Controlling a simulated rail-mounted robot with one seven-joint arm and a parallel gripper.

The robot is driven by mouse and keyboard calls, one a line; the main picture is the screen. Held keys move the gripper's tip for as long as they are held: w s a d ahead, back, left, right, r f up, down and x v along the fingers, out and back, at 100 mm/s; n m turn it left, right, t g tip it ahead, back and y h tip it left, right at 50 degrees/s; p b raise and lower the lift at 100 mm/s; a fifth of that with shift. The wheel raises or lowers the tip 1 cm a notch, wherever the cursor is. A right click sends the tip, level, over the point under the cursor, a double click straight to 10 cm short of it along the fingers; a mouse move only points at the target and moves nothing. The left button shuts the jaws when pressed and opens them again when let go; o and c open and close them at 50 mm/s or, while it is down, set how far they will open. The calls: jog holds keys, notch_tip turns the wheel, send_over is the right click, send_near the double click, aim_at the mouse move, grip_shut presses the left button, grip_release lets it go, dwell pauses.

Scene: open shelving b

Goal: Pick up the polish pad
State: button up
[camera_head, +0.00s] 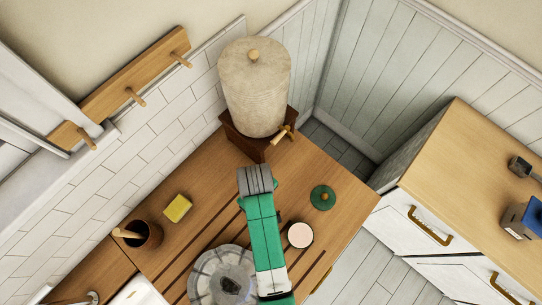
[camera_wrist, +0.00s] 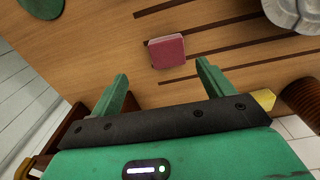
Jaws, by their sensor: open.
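A small dark-pink square block (camera_wrist: 167,51), which I take as the polish pad, lies on the slatted wooden counter in the wrist view. My gripper (camera_wrist: 162,74) is open and empty, its two green fingers spread apart. The pad appears just beyond the gap between the fingertips, apart from both. In the head view my green arm covers that part of the counter, and the pad does not show there.
Around it on the counter (camera_head: 205,238) are a yellow block (camera_head: 177,208), a dark cup (camera_head: 148,237), a green round item (camera_head: 322,197), a pale round item (camera_head: 300,235) and a grey bowl (camera_head: 207,272). A large beige dispenser (camera_head: 255,90) stands at the back corner.

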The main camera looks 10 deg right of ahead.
jog(key=shift+s+f, duration=0.4)
jog(key=shift+s, duration=0.05)
jog(key=shift+s+a+f+g, duration=0.1)
jog(key=shift+a+g, duration=0.15)
jog(key=shift+g, duration=0.05)
notch_tip(320, 180, down, 8)
jog(key=shift+s+r, duration=0.1)
jog(key=shift+r, duration=0.15)
jog(key=shift+d, duration=0.1)
jog(key=c, duration=1)
jog(key=shift+c, duration=0.3)
notch_tip(320, 180, up, 10)
jog(key=shift+r+p, duration=0.1)
jog(key=shift+p, duration=0.2)
